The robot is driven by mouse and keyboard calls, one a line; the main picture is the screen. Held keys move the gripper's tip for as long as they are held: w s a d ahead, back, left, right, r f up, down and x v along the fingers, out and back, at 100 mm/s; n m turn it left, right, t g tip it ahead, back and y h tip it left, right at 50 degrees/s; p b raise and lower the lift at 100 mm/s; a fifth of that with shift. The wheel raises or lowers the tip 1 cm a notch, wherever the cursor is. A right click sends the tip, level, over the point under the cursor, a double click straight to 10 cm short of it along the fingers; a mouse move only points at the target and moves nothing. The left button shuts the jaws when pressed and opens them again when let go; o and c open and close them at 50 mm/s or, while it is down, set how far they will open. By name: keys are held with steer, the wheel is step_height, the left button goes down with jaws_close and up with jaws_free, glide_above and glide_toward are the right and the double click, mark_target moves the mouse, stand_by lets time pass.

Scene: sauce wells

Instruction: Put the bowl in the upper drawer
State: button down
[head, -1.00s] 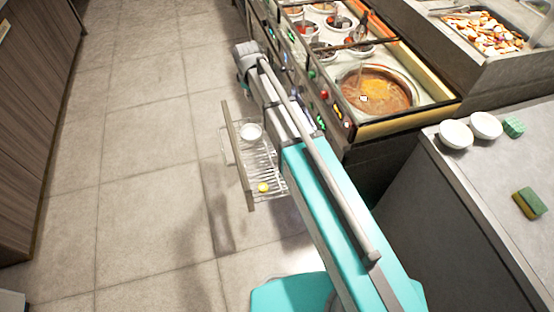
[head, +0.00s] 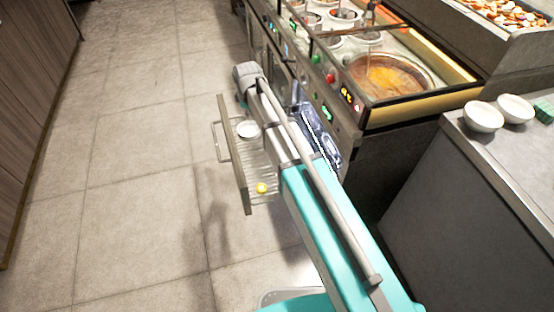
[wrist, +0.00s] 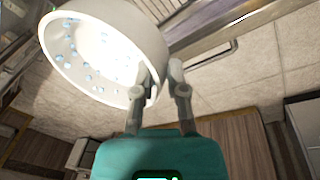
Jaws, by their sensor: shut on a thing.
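In the wrist view my gripper (wrist: 160,85) is shut on the rim of a white bowl (wrist: 150,35). The bowl is tilted, its inside facing the camera, with light-blue specks in it. In the head view my arm covers the gripper, so I cannot see it there. An open drawer with a wire bottom (head: 233,155) sticks out left of my arm. A white bowl (head: 247,129) shows at the drawer's far end; I cannot tell whether it is the held one. A yellow round thing (head: 262,188) lies at its near end.
The sauce wells (head: 392,75) stand behind my arm. The tiled floor (head: 130,160) is clear at left, with wooden cabinets (head: 30,110) beyond.

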step_height(320, 180, down, 18)
steer(key=a+n+b, duration=0.1)
steer(key=n+b, duration=0.1)
steer(key=b, duration=1.4)
steer(key=shift+w+b, duration=0.3)
steer(key=shift+w, duration=0.15)
steer(key=shift+r, duration=0.1)
steer(key=shift+r, duration=0.1)
step_height(320, 180, up, 54)
steer(key=p, duration=5.4)
steer(key=shift+w+f, duration=0.15)
steer(key=shift+f, duration=0.05)
